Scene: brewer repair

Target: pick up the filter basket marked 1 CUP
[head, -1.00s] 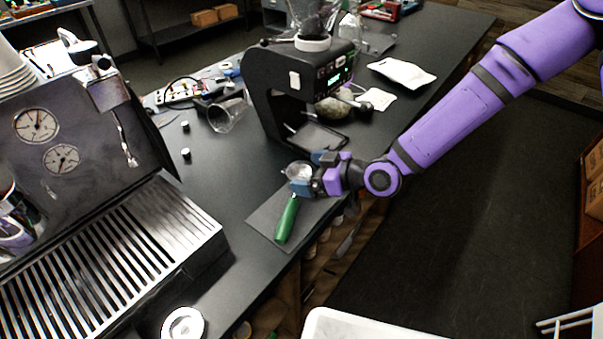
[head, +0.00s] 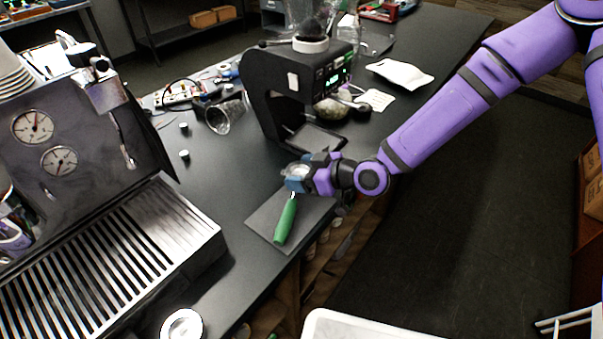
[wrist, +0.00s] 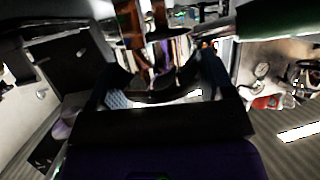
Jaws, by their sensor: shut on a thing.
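A round shiny metal basket (head: 298,170) sits at the head of a green-handled portafilter (head: 287,218) over a grey mat at the counter's front edge. My gripper (head: 297,174) is around the basket with its blue fingertips and is shut on it. The fingers hide much of its side. In the wrist view my gripper (wrist: 158,95) has its fingers on either side of a dark curved rim, and the green handle (wrist: 275,20) shows at the top right. I cannot read a 1 CUP mark, nor tell whether the basket is seated in the portafilter.
A black grinder (head: 290,95) stands just behind my gripper. The espresso machine (head: 75,150) with its slatted drip tray fills the left. Another round metal piece (head: 183,324) lies at the bottom. A clear glass (head: 225,115) lies tipped behind. The mat (head: 262,222) has free room.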

